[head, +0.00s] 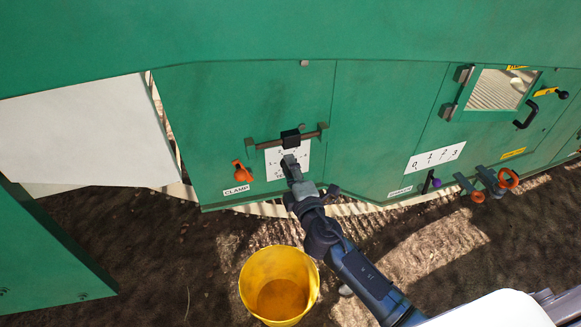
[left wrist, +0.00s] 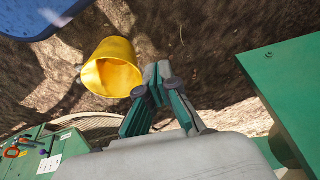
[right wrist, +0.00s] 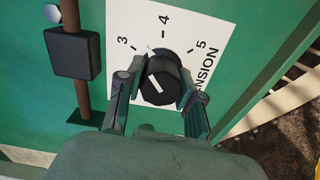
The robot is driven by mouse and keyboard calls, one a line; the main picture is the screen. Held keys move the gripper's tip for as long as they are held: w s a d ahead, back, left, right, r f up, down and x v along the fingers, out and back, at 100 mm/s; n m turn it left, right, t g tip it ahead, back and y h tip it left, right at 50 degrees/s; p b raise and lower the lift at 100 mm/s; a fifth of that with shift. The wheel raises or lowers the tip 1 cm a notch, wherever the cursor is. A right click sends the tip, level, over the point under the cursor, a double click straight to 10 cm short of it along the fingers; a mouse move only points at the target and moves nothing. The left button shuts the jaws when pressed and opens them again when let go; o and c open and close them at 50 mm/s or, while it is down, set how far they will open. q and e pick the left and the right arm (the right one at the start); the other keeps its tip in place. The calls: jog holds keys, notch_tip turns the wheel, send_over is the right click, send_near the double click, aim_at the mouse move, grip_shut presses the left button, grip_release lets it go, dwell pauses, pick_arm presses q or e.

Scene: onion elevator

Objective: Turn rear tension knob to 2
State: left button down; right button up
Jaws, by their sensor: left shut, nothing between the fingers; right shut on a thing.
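The tension knob (right wrist: 162,80) is black and round with a white line across its face. It sits on a white dial plate (right wrist: 118,18) marked 3, 4, 5, with part of the word TENSION showing. A small pale tip at the knob's upper edge lies between 3 and 4; I cannot tell if it is the pointer. My right gripper (right wrist: 158,88) has its fingers on both sides of the knob, shut on it. In the head view the right gripper (head: 291,166) covers the knob on the plate (head: 302,150). My left gripper (left wrist: 158,80) is shut and empty, away from the panel.
A brown bar with a black block (right wrist: 72,53) runs beside the dial. An orange clamp knob (head: 242,171) is left of the plate. A yellow bucket (head: 279,286) stands on the soil below my right arm. A 0-to-3 scale (head: 436,157) and levers are farther right.

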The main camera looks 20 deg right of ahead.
jog(key=n, duration=0.3)
jog(key=shift+f+n+p, duration=0.1)
jog(key=shift+n+p, duration=0.3)
jog(key=shift+n, duration=0.5)
jog(key=n, duration=0.2)
jog(key=shift+n+p, duration=0.3)
jog(key=shift+p, duration=0.05)
jog(key=n+p, duration=0.1)
jog(key=n, duration=0.5)
jog(key=shift+f+p, duration=0.1)
jog(key=shift+p, duration=0.3)
pick_arm(q)
notch_tip(320, 180, down, 15)
jog(key=g, duration=0.1)
jog(key=shift+w+d+r+p, duration=0.15)
jog(key=shift+w+d+p, duration=0.05)
jog(key=shift+w+p, duration=0.15)
pick_arm(e)
jog(key=shift+d+n, duration=0.1)
jog(key=shift+n, duration=0.9)
jog(key=shift+f, duration=0.1)
jog(key=o, duration=1.2)
jog(key=shift+c, duration=0.2)
pick_arm(q)
jog(key=shift+w, duration=0.1)
pick_arm(e)
jog(key=shift+s, duration=0.15)
